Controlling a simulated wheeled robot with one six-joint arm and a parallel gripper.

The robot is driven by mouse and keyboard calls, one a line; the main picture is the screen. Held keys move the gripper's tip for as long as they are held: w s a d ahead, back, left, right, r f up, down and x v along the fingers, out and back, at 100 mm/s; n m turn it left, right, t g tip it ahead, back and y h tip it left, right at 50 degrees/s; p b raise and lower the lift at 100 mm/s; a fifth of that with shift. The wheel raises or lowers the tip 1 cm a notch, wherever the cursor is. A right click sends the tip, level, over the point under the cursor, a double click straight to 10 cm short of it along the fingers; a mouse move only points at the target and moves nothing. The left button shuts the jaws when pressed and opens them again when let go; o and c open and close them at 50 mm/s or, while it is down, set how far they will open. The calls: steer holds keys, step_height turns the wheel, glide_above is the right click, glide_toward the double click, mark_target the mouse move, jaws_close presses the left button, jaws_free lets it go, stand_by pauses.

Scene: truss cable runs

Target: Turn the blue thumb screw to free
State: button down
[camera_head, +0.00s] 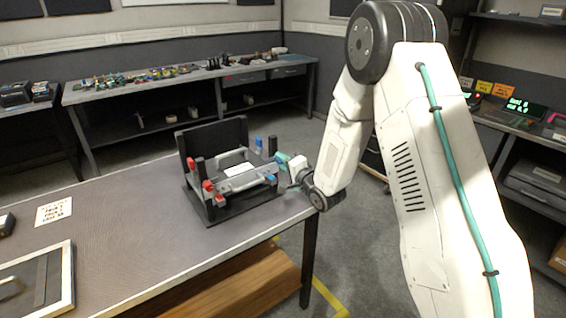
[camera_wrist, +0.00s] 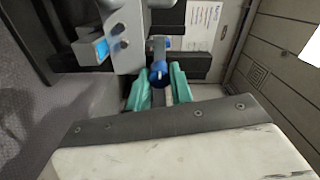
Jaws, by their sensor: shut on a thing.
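The blue thumb screw (camera_wrist: 158,77) shows in the wrist view, between the teal fingertips of my gripper (camera_wrist: 160,84). Its round end faces the wrist camera and carries a light mark. My gripper is shut on it. In the head view my gripper (camera_head: 283,158) reaches the right side of a dark fixture (camera_head: 215,212) on the table, and the fingers hide the held screw there. The fixture carries a grey part with a handle (camera_head: 235,157). Red knobs (camera_head: 208,186) stand on its left side, and another blue piece (camera_head: 259,143) stands near its back right.
The fixture stands near the right end of a grey table (camera_head: 140,235). A printed card (camera_head: 54,211) and a framed tray (camera_head: 40,280) lie to the left. A bench with small parts (camera_head: 140,85) stands behind. Open floor lies between them.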

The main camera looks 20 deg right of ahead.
stand_by(0.4)
steer(key=c, duration=1.2)
jaws_free()
steer(key=shift+c, duration=0.2)
steer(key=v, duration=0.8)
